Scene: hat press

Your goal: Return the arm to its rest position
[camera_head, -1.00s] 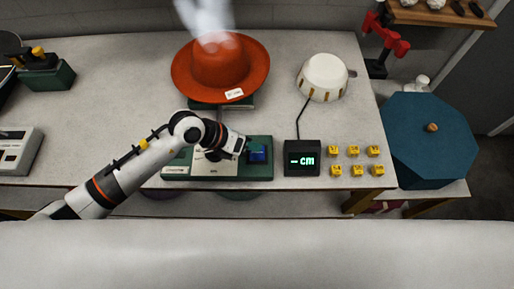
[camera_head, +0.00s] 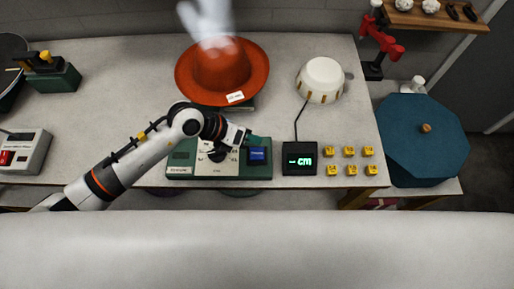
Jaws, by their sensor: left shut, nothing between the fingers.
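My left arm (camera_head: 145,157) comes in from the left over the worktable. My left gripper (camera_head: 244,137) is shut and empty, just above the back part of a green control box (camera_head: 180,158). The box has a pale panel with a dark round knob (camera_head: 218,155) and a blue button (camera_head: 257,155). The fingertips are small here, and the arm's end hides part of the box. My right gripper does not show.
An orange hat (camera_head: 222,75) sits behind the box under a white blurred plume. To the right are a white dome (camera_head: 322,78), a black display (camera_head: 300,158) reading "cm" and several yellow blocks (camera_head: 330,151). A blue octagonal box (camera_head: 420,145) stands at far right.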

